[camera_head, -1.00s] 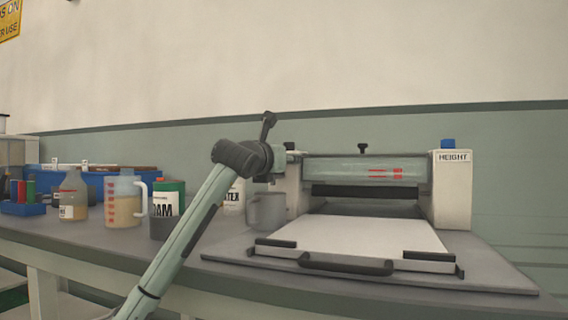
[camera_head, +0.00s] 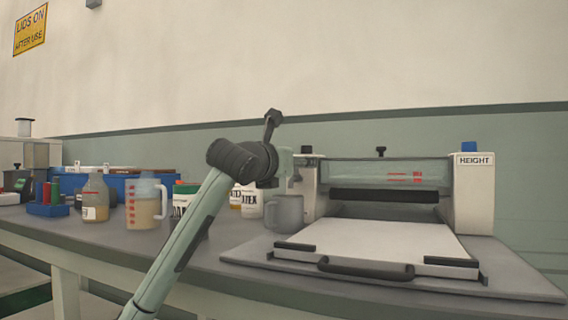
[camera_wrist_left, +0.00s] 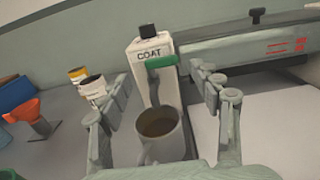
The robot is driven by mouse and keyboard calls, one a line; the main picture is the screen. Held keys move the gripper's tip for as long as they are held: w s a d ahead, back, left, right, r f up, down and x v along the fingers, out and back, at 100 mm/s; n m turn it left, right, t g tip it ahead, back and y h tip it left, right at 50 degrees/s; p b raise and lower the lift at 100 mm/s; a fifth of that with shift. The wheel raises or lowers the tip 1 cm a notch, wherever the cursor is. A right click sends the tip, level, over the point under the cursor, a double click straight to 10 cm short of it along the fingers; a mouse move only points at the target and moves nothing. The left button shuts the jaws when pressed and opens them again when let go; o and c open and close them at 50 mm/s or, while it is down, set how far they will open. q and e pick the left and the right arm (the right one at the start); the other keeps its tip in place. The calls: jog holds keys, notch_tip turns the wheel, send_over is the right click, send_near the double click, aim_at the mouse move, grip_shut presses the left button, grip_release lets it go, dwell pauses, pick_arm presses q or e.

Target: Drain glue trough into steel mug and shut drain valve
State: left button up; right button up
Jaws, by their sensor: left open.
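The steel mug (camera_head: 289,211) stands at the left end of the coating machine, and in the left wrist view (camera_wrist_left: 160,128) it is upright, below a grey spout, with a brownish interior. I cannot tell how full it is. The drain valve's green handle (camera_wrist_left: 161,62) lies crosswise under the COAT label. The glue trough (camera_head: 384,172) is a pale see-through box with red marks; its level is unclear. My left gripper (camera_wrist_left: 160,74) is open and empty, its fingers either side of the mug and valve. In the head view (camera_head: 286,164) my wrist mostly hides it. My right gripper is out of view.
A measuring jug (camera_head: 144,205), a bottle (camera_head: 95,200), LATEX tins (camera_head: 250,202) and a blue bin (camera_head: 120,187) crowd the table's left. The white coater bed (camera_head: 375,240) is clear.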

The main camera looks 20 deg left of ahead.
pick_arm(q)
jog(key=s, duration=0.6)
dwell(0.3)
